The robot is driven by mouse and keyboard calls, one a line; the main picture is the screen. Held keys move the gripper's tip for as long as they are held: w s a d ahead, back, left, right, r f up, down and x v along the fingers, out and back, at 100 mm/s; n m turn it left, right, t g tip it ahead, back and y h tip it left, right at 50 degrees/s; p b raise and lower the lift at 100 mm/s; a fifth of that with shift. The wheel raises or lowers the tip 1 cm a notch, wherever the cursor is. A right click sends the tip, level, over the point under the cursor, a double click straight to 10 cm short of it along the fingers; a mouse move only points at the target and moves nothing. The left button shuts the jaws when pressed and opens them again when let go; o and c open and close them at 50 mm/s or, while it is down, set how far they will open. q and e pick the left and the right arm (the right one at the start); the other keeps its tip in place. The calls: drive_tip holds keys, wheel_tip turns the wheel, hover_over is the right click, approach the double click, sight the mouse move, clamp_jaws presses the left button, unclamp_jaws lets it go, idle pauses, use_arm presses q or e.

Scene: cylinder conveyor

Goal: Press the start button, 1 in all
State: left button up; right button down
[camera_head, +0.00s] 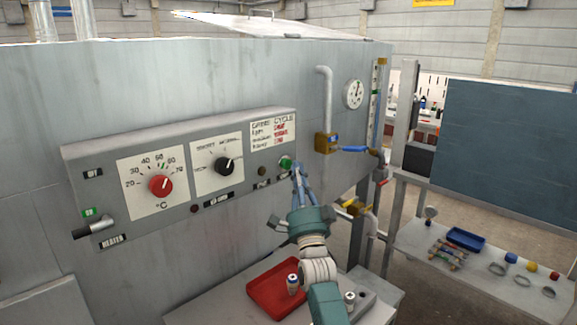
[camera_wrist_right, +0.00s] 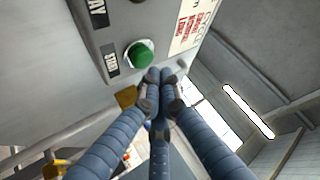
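The green start button (camera_head: 286,162) is a round cap at the right end of the grey control panel, and no finger covers it in the head view. In the right wrist view the green button (camera_wrist_right: 140,54) sits above and left of my fingertips, beside a label plate. My right gripper (camera_head: 298,166) is in front of the panel, its tips just right of the button. In the right wrist view the blue-grey fingers of the right gripper (camera_wrist_right: 160,76) meet at their tips with nothing between them. I cannot tell whether they touch the panel. My left gripper is not in view.
The panel (camera_head: 178,203) also carries a red knob (camera_head: 160,185), a black knob (camera_head: 223,165) and a lever (camera_head: 93,228). A pipe with a blue-handled valve (camera_head: 350,149) is right of the button. A red tray (camera_head: 272,290) lies on the table below.

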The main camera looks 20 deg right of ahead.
drive_tip(key=shift+w, duration=0.15)
drive_tip(key=shift+w+a+b, duration=0.15)
drive_tip(key=shift+w+b, duration=0.15)
drive_tip(key=shift+w+a+b, duration=0.15)
drive_tip(key=shift+w+b, duration=0.2)
drive_tip(key=shift+w, duration=0.05)
idle(0.9)
drive_tip(key=shift+s, duration=0.1)
idle(0.3)
drive_tip(key=shift+s+d+p, duration=0.3)
drive_tip(key=shift+s+p, duration=0.3)
drive_tip(key=shift+s, duration=0.15)
drive_tip(key=s+p, duration=0.1)
drive_tip(key=s+d, duration=0.1)
drive_tip(key=s, duration=0.1)
drive_tip(key=s+p, duration=0.1)
drive_tip(key=shift+s+d+p, duration=0.35)
